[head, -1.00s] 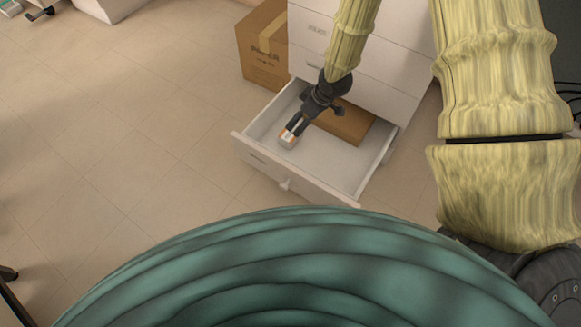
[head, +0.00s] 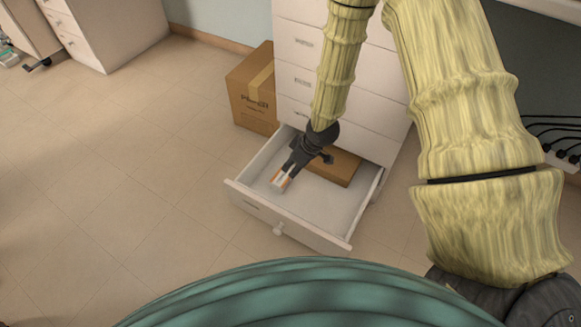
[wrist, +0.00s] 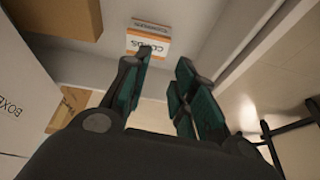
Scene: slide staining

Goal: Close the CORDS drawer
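I cannot read that panel's label in the head view. A small white and orange box (head: 281,180) lies in the drawer; in the wrist view this box (wrist: 148,38) reads CORDS. My gripper (head: 287,170) reaches down over the drawer's inside, close to the small box. In the wrist view its fingers (wrist: 165,75) are apart with nothing clearly between them, and the box shows beyond the tips.
A brown box (head: 335,167) lies at the back of the drawer. A taped cardboard box (head: 252,90) stands on the floor left of the cabinet (head: 345,130). Dark cables (head: 555,135) show at the right. The floor (head: 130,170) left of and before the drawer is clear.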

